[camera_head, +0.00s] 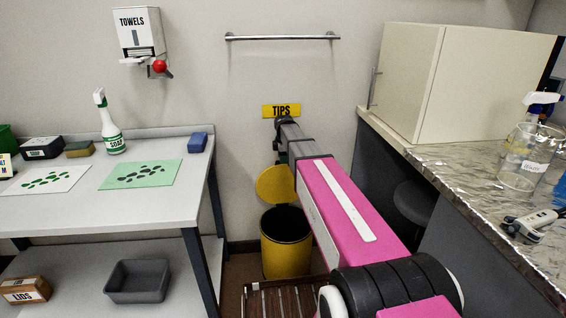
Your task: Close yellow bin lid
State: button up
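The yellow bin (284,254) stands on the floor against the back wall, between the two benches. Its round yellow lid (273,186) is tilted up at the back, and the dark opening shows. My pink arm reaches from the lower right toward the wall and covers the right side of the bin and lid. My gripper (280,152) is at the arm's far end, above the lid and below the yellow TIPS sign (281,111). It is small, dark and partly hidden by the arm, so its fingers and any contact with the lid cannot be made out.
A slatted brown rack (284,298) lies on the floor before the bin. A grey table (165,215) with a spray bottle (110,128) stands left. A metal-topped counter (470,195) with a cream cabinet (450,85) stands right, a dark stool (413,200) beside it.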

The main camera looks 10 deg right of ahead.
jog(key=shift+w+f, duration=0.1)
jog(key=shift+f, duration=1.05)
